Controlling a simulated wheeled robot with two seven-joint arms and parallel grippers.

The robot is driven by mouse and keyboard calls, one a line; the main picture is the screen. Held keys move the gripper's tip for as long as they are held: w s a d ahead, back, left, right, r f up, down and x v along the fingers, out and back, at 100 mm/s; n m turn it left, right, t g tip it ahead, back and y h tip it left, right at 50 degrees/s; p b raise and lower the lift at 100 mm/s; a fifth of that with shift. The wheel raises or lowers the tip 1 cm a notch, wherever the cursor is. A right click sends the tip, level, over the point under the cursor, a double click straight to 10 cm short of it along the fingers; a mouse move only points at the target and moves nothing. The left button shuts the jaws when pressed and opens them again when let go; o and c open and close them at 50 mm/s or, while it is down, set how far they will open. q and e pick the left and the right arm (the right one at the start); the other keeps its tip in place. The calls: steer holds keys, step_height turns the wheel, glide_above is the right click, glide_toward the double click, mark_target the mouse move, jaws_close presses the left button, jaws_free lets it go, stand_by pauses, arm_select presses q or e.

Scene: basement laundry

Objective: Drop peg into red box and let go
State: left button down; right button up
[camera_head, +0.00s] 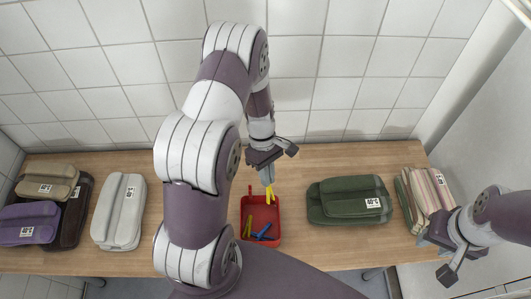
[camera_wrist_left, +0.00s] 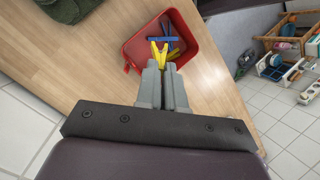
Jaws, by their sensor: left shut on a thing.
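The red box (camera_head: 275,240) stands on the wooden table in the head view, and it also shows in the wrist view (camera_wrist_left: 203,62). Blue pegs (camera_head: 264,233) and a yellow-green peg (camera_head: 248,226) lie inside it. My left gripper (camera_head: 268,180) is shut on a yellow peg (camera_head: 270,195) over the back part of the box. In the wrist view the fingers (camera_wrist_left: 163,72) grip this peg (camera_wrist_left: 158,50), and its forked end points over the box interior. My right gripper (camera_head: 440,256) is at the right, empty, with its fingers apart.
A green folded bundle (camera_head: 345,203) lies right of the box, and a striped one (camera_head: 425,192) near the right end. A pale grey bundle (camera_head: 120,211) and stacked purple and tan bundles (camera_head: 30,222) lie at left. Bare table (camera_head: 310,248) shows in front.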

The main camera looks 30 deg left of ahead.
arm_select(q)
step_height(320, 180, down, 7)
steer(key=b, duration=0.6)
steer(key=shift+r, duration=0.15)
steer(key=c, duration=1.2)
jaws_free()
steer(key=shift+o, duration=0.2)
steer(key=shift+w, duration=0.1)
steer(key=shift+b, duration=0.3)
steer(key=p+v, duration=0.3)
steer(key=v, duration=0.9)
steer(key=shift+a+r, duration=0.15)
steer(key=shift+r, duration=0.2)
